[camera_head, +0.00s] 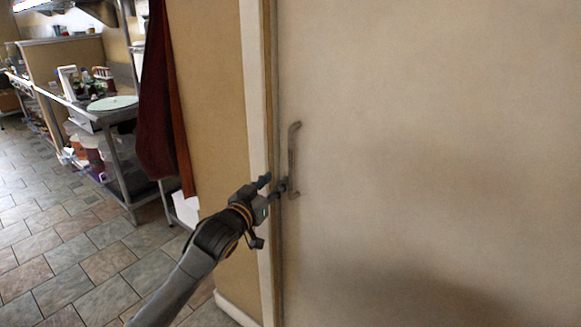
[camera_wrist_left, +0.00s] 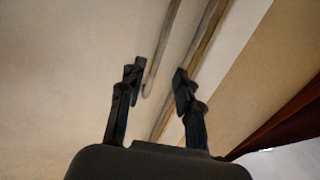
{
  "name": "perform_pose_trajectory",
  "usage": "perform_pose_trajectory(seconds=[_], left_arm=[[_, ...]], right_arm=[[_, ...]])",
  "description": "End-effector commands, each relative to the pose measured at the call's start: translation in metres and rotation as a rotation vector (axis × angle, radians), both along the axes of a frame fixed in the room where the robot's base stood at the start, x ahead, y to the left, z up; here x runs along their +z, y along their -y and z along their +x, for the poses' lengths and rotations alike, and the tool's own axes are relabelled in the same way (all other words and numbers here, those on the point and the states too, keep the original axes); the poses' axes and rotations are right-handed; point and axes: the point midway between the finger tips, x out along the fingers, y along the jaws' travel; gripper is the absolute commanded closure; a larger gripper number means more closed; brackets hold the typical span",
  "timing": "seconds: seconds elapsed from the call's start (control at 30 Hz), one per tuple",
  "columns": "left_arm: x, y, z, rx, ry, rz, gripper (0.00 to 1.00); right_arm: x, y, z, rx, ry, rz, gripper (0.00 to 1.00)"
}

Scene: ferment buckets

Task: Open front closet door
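The closet door (camera_head: 430,130) is a large cream panel filling the right of the head view. It appears shut against its white frame (camera_head: 255,90). A grey vertical bar handle (camera_head: 293,150) sits near the door's left edge. My left gripper (camera_head: 278,186) is at the lower end of the handle. In the left wrist view, my left gripper (camera_wrist_left: 156,78) has its fingers apart, and the handle (camera_wrist_left: 163,45) runs into the gap between them. I cannot tell whether either finger touches it. The door (camera_wrist_left: 60,80) also shows there. My right gripper is not in view.
A tan wall (camera_head: 208,90) with a dark red cloth (camera_head: 160,100) hanging beside it is left of the door. A metal worktable (camera_head: 125,112) with kitchen items stands farther back left. The tiled floor (camera_head: 60,240) at the left is open.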

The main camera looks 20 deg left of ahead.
Motion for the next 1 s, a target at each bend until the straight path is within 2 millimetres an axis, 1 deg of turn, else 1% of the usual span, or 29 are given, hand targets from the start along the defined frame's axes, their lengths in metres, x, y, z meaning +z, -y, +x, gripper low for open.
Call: perform_pose_trajectory(seconds=[0.03,0.2,0.4,0.5,0.7,1.0], left_arm=[[0.002,0.002,0.011,0.0,0.001,-0.001,0.66],[0.001,0.007,0.043,0.001,-0.001,0.0,0.66],[0.0,0.012,0.074,-0.001,-0.001,0.001,0.66],[0.0,0.013,0.085,-0.001,-0.001,0.0,0.66],[0.0,0.016,0.096,-0.002,-0.001,0.001,0.66],[-0.001,0.016,0.098,-0.001,-0.001,0.001,0.66]], right_arm=[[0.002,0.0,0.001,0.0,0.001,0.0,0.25],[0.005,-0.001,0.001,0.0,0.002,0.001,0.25],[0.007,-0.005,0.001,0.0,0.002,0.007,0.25],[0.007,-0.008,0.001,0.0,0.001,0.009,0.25],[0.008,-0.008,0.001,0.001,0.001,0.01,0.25],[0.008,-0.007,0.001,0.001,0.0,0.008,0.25]])
